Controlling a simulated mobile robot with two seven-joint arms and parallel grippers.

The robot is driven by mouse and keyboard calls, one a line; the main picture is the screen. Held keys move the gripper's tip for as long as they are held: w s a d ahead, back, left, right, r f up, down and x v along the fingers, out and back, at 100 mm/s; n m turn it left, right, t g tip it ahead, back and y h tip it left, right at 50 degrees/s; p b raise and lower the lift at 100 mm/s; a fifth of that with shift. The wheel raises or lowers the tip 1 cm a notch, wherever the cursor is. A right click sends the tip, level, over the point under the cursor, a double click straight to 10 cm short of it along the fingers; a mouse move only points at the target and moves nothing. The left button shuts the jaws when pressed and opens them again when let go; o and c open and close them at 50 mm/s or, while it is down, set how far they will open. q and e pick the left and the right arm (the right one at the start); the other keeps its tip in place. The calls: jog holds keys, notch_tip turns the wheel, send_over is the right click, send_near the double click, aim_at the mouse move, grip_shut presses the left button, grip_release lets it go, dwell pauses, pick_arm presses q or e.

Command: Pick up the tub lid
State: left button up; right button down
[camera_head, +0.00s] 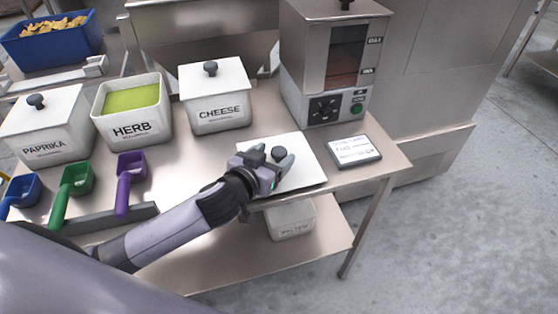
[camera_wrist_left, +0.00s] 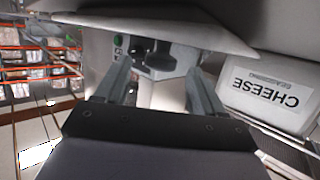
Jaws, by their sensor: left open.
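The tub lid (camera_head: 306,170) is a white square plate with a dark round knob (camera_head: 279,153), lying flat near the front right of the steel table. In the left wrist view, which is upside down, the lid (camera_wrist_left: 195,30) spans the top as a pale plate. My left gripper (camera_head: 271,160) is open at the knob, its fingers appearing to either side of it. Finger contact with the knob cannot be told. The herb tub (camera_head: 133,128) stands uncovered with green contents. My right gripper is not in view.
The lidded cheese tub (camera_head: 217,110) and paprika tub (camera_head: 45,145) stand along the table. A weighing machine (camera_head: 333,60) stands behind the lid. A small written card or tablet (camera_head: 353,150) lies right of it. Green, purple and blue scoops (camera_head: 123,190) are at left.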

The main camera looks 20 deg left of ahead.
pick_arm(q)
jog(key=shift+w+f, duration=0.15)
jog(key=shift+w, duration=0.35)
jog(key=c, duration=1.2)
jog(key=shift+d, duration=0.1)
